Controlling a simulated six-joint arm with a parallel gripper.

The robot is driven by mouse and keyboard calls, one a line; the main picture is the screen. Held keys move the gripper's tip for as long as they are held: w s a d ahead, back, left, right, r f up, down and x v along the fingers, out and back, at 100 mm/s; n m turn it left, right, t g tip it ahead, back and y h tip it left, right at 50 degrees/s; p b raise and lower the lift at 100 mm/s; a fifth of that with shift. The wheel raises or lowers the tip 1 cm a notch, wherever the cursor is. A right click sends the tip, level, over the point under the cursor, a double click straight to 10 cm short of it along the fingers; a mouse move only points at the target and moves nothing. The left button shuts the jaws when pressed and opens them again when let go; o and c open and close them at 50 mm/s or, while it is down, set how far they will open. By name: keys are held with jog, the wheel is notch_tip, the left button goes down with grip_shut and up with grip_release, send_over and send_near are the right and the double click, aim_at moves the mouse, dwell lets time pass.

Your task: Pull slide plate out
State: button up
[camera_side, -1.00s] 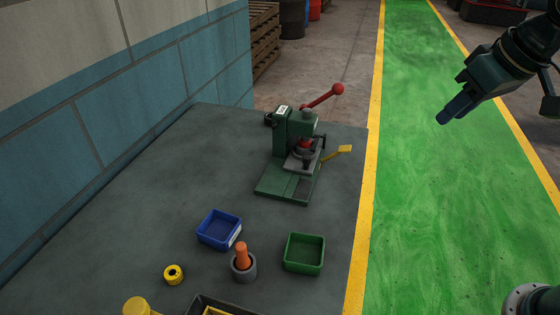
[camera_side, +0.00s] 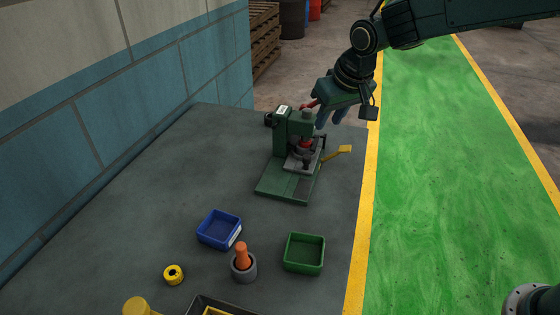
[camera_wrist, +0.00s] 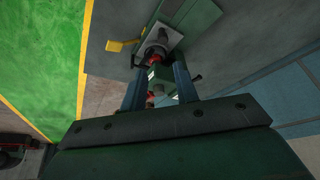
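The green press (camera_side: 282,140) stands on the grey table. Its grey slide plate (camera_side: 293,166) sits low at the front, with a yellow tab handle (camera_side: 343,151) sticking out to the right. In the wrist view the slide plate (camera_wrist: 149,34) and yellow handle (camera_wrist: 117,46) lie beyond the fingertips, to the upper left. My gripper (camera_side: 331,117) is above and behind the press, by its red lever (camera_side: 309,105), and covers the lever's ball in the side view. The two blue fingers (camera_wrist: 158,72) are apart, with parts of the press showing between them. I cannot tell whether they touch the lever.
Nearer on the table are a blue bin (camera_side: 219,230), a green bin (camera_side: 304,253), a grey cup with an orange peg (camera_side: 243,255) and a yellow ring (camera_side: 173,275). A blue-and-grey wall (camera_side: 120,110) borders the left. The table is clear left of the press.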

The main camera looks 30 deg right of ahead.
aim_at(307, 157)
jog(key=shift+w+a+f, duration=0.35)
jog(key=shift+w+f, duration=0.05)
jog(key=shift+f, duration=0.05)
jog(key=x, duration=1.3)
jog(key=shift+w+f, duration=0.1)
jog(key=shift+f, duration=0.25)
grip_shut()
